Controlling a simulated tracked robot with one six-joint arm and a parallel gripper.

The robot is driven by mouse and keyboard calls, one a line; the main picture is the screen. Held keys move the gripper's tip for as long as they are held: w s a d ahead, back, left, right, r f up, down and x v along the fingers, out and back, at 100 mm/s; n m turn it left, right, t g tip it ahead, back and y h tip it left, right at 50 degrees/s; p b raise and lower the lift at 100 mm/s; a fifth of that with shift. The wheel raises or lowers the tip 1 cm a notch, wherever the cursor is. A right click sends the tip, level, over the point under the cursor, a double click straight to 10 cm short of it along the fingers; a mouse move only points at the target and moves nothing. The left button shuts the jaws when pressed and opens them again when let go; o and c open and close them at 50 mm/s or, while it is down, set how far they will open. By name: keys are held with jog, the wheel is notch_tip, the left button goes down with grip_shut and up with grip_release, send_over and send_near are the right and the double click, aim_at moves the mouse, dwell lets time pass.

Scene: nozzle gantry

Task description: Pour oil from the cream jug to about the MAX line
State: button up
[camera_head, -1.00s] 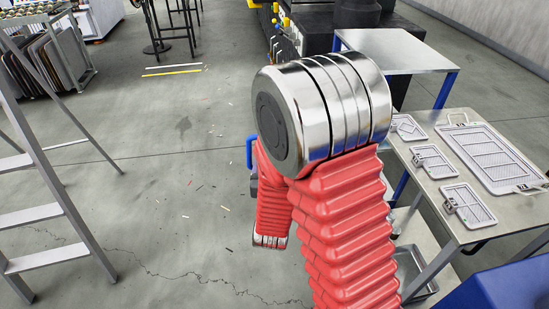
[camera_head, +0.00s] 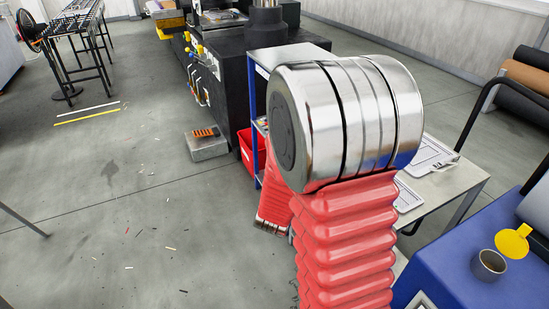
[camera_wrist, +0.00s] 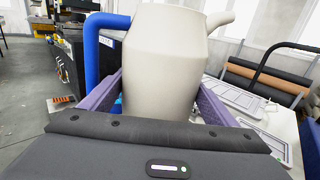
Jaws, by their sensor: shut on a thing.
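The cream jug (camera_wrist: 165,65) fills the middle of the wrist view, with a pale spout at its upper right and a blue handle (camera_wrist: 98,50) at its left. My gripper (camera_wrist: 158,100) is shut on it, its purple fingers along both sides. The jug looks roughly upright, and its contents are hidden. In the head view, my red arm hides the gripper and jug. A dark, open, round filler neck (camera_head: 489,265) with a yellow cap (camera_head: 513,241) beside it is on a blue housing (camera_head: 445,262) at lower right. No MAX line is visible.
A pale table (camera_head: 462,190) with metal mesh trays stands behind the blue housing. A blue-framed stand (camera_head: 285,55) and a red bin (camera_head: 247,150) are behind my arm.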

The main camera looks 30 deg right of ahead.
jog(key=s+d+r+m+g+h, duration=0.2)
jog(key=s+d+r+m+g, duration=0.15)
jog(key=s+d, duration=0.6)
jog(key=s+d+r+m+g+h, duration=0.25)
jog(key=s+d+g, duration=0.25)
jog(key=s+d, duration=0.45)
jog(key=s+d+r+m+g, duration=0.3)
jog(key=s+d+g, duration=0.1)
jog(key=s, duration=0.7)
jog(key=s+d+r+m+g, duration=0.25)
jog(key=s+g, duration=0.25)
jog(key=s, duration=0.5)
notch_tip(320, 180, down, 15)
jog(key=s+d+y, duration=0.1)
jog(key=shift+s+f+m, duration=0.15)
jog(key=shift+s+m, duration=0.2)
jog(key=shift+s, duration=0.05)
jog(key=shift+w+g, duration=0.2)
jog(key=shift+g, duration=0.05)
jog(key=shift+w+d+f+m+t+y, duration=0.15)
jog(key=shift+w+m+t+y, duration=0.4)
jog(key=shift+m, duration=0.9)
jog(key=shift+w+f+m+t+y, duration=0.1)
jog(key=shift+w+f+m+t, duration=0.1)
jog(key=shift+w+m, duration=1)
jog(key=shift+w+d+f+m+t+y, duration=0.15)
jog(key=shift+w+m+t+y, duration=0.2)
jog(key=shift+m, duration=1.4)
jog(key=shift+a, duration=0.1)
